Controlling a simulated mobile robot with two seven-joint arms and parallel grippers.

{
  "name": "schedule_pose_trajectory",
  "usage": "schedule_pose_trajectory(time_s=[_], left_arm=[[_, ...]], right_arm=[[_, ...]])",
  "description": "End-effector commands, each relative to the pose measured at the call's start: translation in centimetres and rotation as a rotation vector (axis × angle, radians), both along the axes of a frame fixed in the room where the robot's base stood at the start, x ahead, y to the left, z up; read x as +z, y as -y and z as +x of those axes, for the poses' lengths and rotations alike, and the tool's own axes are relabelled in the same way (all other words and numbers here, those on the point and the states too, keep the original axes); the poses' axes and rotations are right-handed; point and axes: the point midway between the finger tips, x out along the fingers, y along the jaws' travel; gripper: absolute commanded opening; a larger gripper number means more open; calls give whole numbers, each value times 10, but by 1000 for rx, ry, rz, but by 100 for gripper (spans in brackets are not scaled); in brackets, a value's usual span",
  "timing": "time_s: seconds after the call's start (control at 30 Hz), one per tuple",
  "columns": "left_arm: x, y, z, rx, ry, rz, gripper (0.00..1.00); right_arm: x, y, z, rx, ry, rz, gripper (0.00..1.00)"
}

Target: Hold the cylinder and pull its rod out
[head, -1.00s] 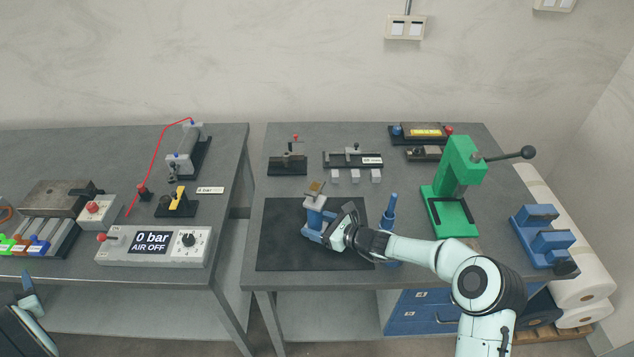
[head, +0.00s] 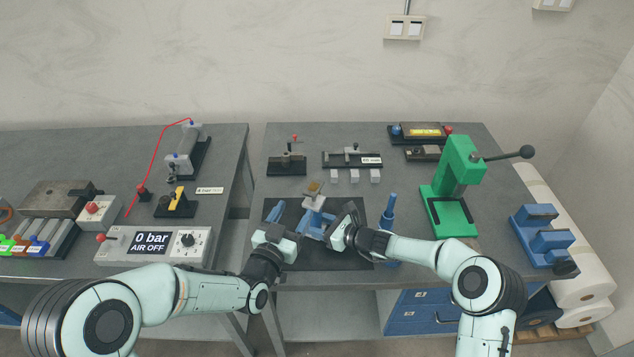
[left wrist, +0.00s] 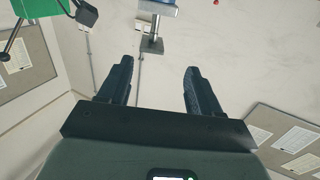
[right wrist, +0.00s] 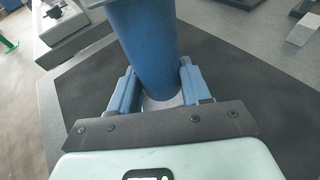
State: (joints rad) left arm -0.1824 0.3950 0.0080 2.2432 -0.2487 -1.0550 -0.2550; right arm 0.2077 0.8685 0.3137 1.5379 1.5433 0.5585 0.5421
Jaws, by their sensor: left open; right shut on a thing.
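The cylinder (head: 316,204) stands upright over the black mat (head: 325,262), with a pale cap on top. Its short rod ends in a brownish plate (head: 314,187). In the left wrist view, which appears upside down, the rod (left wrist: 154,28) and its grey end plate (left wrist: 152,46) show at the top edge. My right gripper (right wrist: 157,92) is shut around the blue cylinder body (right wrist: 146,40). My left gripper (head: 290,216) is open and empty, low and just left of the cylinder. Its fingers (left wrist: 156,88) are apart from the rod. The cylinder's lower part is partly hidden.
A blue upright tool (head: 390,208) stands right of the mat, close to my right arm. A green press (head: 456,190) stands farther right. Small fixtures (head: 352,160) line the back. A grey air panel (head: 155,245) is on the left table, behind my left arm.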

Motion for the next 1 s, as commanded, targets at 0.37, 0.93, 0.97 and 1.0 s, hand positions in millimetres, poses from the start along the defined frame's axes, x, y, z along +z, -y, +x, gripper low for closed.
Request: schedule_pose_trajectory(time_s=[0.37,0.93,0.97,1.0], left_arm=[[1,31,38,-24,2,-2,64],[2,59,105,-22,1,-3,64],[2,59,105,-22,1,-3,64],[2,59,105,-22,1,-3,64]], right_arm=[[-2,-5,-3,10,-5,2,30],[-3,-6,-4,12,-6,2,30],[-3,-6,-4,12,-7,2,30],[-3,-6,-4,12,-7,2,30]])
